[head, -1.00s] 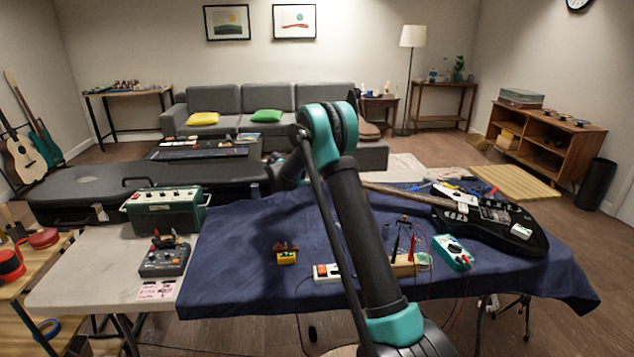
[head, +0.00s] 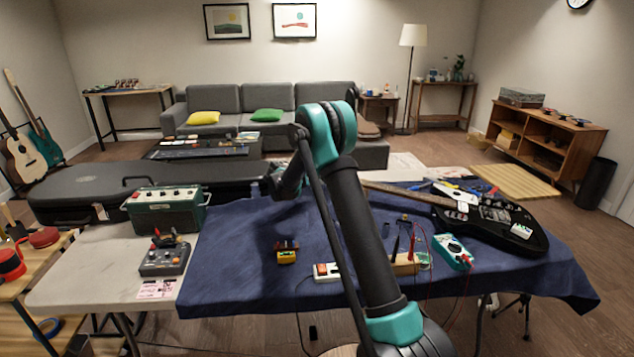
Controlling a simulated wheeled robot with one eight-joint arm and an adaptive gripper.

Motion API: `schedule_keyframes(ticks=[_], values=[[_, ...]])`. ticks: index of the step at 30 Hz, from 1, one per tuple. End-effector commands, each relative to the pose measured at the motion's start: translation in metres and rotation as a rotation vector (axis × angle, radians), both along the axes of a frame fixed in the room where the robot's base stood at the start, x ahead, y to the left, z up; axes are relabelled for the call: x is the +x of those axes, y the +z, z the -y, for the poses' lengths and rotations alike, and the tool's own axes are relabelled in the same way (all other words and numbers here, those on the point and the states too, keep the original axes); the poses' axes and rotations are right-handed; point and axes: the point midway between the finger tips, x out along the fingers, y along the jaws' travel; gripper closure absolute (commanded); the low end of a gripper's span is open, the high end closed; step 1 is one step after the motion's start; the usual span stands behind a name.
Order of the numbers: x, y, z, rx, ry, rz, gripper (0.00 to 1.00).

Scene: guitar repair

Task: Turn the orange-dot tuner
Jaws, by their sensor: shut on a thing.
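The black electric guitar (head: 497,228) lies on the blue cloth (head: 235,250) at the right of the table. Its neck (head: 405,193) runs left and passes behind my arm. The headstock and the orange-dot tuner are hidden behind my arm or too small to make out. My gripper (head: 268,187) is a small dark shape at the far edge of the cloth, left of my forearm, near where the neck points. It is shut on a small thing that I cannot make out.
A green amplifier (head: 167,210) and a pedal (head: 164,260) stand on the left table. A yellow box (head: 287,256), a white-and-red box (head: 326,271) and a teal multimeter (head: 453,251) with red leads lie on the cloth. A black case (head: 90,192) lies behind.

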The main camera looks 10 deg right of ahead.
Motion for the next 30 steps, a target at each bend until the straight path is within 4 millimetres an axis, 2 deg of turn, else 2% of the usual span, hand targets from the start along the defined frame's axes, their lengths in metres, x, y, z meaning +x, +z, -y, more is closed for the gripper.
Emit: schedule_keyframes(ticks=[12, 13, 18, 30], values=[[0.0001, -0.0003, -0.0014, -0.004, 0.006, -0.003, 1.0], [0.0001, -0.0003, -0.0014, -0.004, 0.006, -0.003, 0.85], [0.0, -0.0002, -0.0009, -0.003, 0.006, -0.004, 0.65], [-0.0044, 0.0036, -0.0062, -0.004, 0.006, -0.003, 0.65]])
